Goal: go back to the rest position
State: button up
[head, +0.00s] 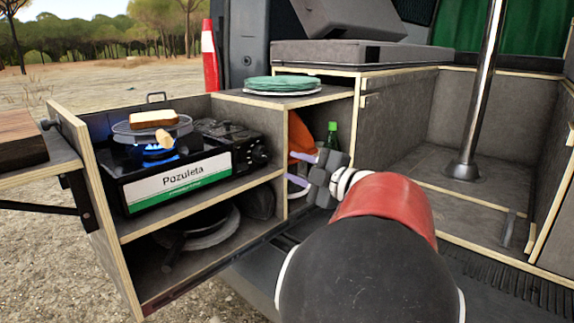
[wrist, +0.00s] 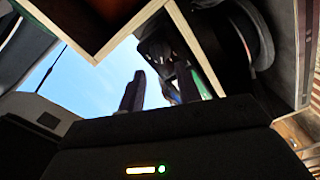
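My gripper (head: 293,169) is at the front of the narrow compartment right of the stove, its two pale fingers pointing left and apart. In the wrist view the two dark fingers (wrist: 158,88) also stand apart, with no held object visible between them. The arm reaches in from the bottom right of the head view. Behind the gripper, an orange item (head: 299,136) and a green bottle (head: 332,136) are partly hidden in the compartment.
A slice of bread (head: 153,118) lies on a round grill (head: 125,130) over the lit stove (head: 190,178). Green plates (head: 282,84) are stacked above the compartment. A metal post (head: 480,95) stands at right. A wooden board (head: 18,138) is at far left.

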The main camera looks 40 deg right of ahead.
jog(key=shift+s, duration=0.2)
dwell(0.4)
jog(key=w+a+m+g+h, duration=0.35)
jog(key=a+m+h, duration=0.45)
jog(key=m, duration=0.3)
jog(key=s+a+f+m+g+y, duration=0.1)
jog(key=s+a+f+g+y, duration=0.2)
jog(key=s+a+f, duration=0.4)
jog(key=s+a+f+m+g+y, duration=0.2)
jog(key=s+a+f+g, duration=0.4)
jog(key=a, duration=0.9)
notch_tip(320, 180, down, 4)
jog(key=s+y, duration=0.1)
jog(key=s, duration=0.1)
jog(key=shift+s+a+f+y, duration=0.15)
jog(key=shift+s+a+y, duration=0.15)
jog(key=shift+a+y, duration=0.1)
